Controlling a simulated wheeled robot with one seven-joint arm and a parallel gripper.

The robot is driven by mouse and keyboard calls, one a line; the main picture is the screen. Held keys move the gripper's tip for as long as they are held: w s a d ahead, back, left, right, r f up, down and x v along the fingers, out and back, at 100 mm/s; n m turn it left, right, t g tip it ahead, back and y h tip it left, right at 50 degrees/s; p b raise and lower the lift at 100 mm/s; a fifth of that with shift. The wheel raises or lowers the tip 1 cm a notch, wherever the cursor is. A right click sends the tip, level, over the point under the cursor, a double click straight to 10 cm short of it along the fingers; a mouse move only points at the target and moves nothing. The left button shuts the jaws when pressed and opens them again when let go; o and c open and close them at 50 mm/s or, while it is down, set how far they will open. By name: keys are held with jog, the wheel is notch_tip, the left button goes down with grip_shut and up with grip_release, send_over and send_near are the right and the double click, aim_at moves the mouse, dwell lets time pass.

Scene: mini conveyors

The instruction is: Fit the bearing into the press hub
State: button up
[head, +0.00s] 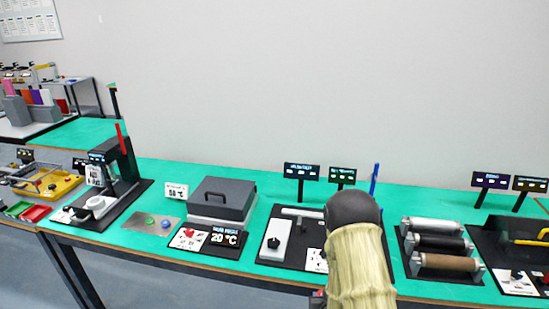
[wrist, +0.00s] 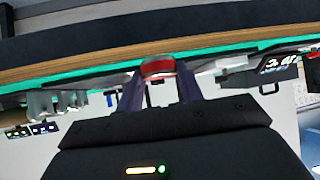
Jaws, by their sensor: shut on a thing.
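In the wrist view my gripper (wrist: 160,78) is shut on a small round red and pale metallic piece, which looks like the bearing (wrist: 158,66). It is held between the two dark fingertips, close to the bench's edge in that picture. In the head view the arm hides most of my gripper, and the bearing cannot be made out. The press (head: 122,160), a dark column with a red lever, stands at the left of the bench. A white round hub (head: 100,204) sits on its base, well left of my arm and apart from the bearing.
A grey lidded box (head: 223,196) and a plate with green and blue buttons (head: 152,222) stand between the press and my arm. Rollers (head: 440,242) stand to the right. Small signs (head: 301,171) rise at the back. The green bench top (head: 270,187) has narrow free strips.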

jog(key=s+f, duration=0.3)
jog(key=f, duration=0.4)
jog(key=s+f, duration=0.3)
jog(key=f, duration=0.4)
jog(key=shift+s+f, duration=0.25)
jog(key=shift+s, duration=0.15)
jog(key=shift+a, duration=0.1)
